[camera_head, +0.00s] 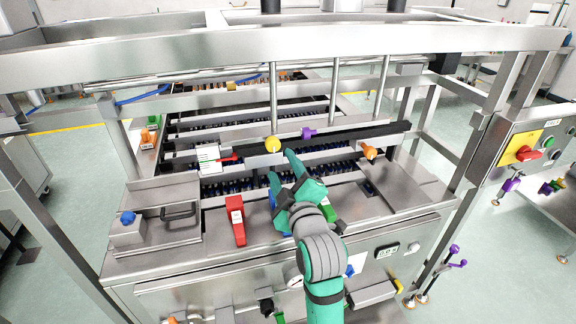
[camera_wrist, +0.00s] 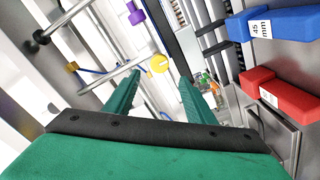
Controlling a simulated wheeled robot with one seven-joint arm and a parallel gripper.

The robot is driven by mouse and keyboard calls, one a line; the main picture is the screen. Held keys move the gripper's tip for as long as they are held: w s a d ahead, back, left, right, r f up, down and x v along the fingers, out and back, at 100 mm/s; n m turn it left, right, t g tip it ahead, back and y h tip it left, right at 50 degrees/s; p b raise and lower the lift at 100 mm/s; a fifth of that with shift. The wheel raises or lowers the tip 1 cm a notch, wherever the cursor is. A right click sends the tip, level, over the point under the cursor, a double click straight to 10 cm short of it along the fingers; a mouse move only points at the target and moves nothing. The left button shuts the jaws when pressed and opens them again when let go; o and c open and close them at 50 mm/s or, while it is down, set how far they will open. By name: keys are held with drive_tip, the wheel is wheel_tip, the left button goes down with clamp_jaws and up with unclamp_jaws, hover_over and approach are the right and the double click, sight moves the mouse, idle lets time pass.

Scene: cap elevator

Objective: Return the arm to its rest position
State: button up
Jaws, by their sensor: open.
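My green arm reaches up from the bottom of the head view over the front of the steel machine (camera_head: 165,215). My gripper (camera_head: 279,168) is open, with its fingers pointing forward and slightly left above the machine's opening. In the wrist view my gripper (camera_wrist: 160,76) shows two separated fingers with nothing held between them. A yellow knob (camera_head: 272,143) is just beyond the fingertips; it also shows in the wrist view (camera_wrist: 158,64). I cannot tell whether the fingertips touch anything.
A red block (camera_head: 235,220) stands left of my gripper. A blue block (camera_wrist: 275,25) and a green block (camera_head: 328,212) are close to my wrist. Vertical steel rods (camera_head: 333,90) and a top beam (camera_head: 330,43) lie beyond. A control box (camera_head: 522,150) is at right.

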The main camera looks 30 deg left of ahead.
drive_tip(key=s+d+f+m+t+h, duration=0.2)
drive_tip(key=s+d+f+m+h, duration=0.2)
drive_tip(key=d+f+m, duration=0.65)
drive_tip(key=s+d+f+m+t+h, duration=0.4)
drive_tip(key=d+f, duration=0.4)
drive_tip(key=f, duration=0.6)
drive_tip(key=s+d+f+m+h, duration=0.2)
drive_tip(key=s+d, duration=0.3)
drive_tip(key=s, duration=0.4)
drive_tip(key=s+d+f+m+g+h, duration=0.1)
drive_tip(key=s+d+f+m+h, duration=0.1)
drive_tip(key=s+d, duration=0.3)
drive_tip(key=s+d+f+m+g+h, duration=0.1)
drive_tip(key=s+d, duration=0.4)
drive_tip(key=s, duration=0.8)
drive_tip(key=shift+s+d+f+m+h, duration=0.2)
drive_tip(key=shift+s+f+m+h, duration=0.2)
drive_tip(key=shift+f+m, duration=0.3)
drive_tip(key=shift+s, duration=0.1)
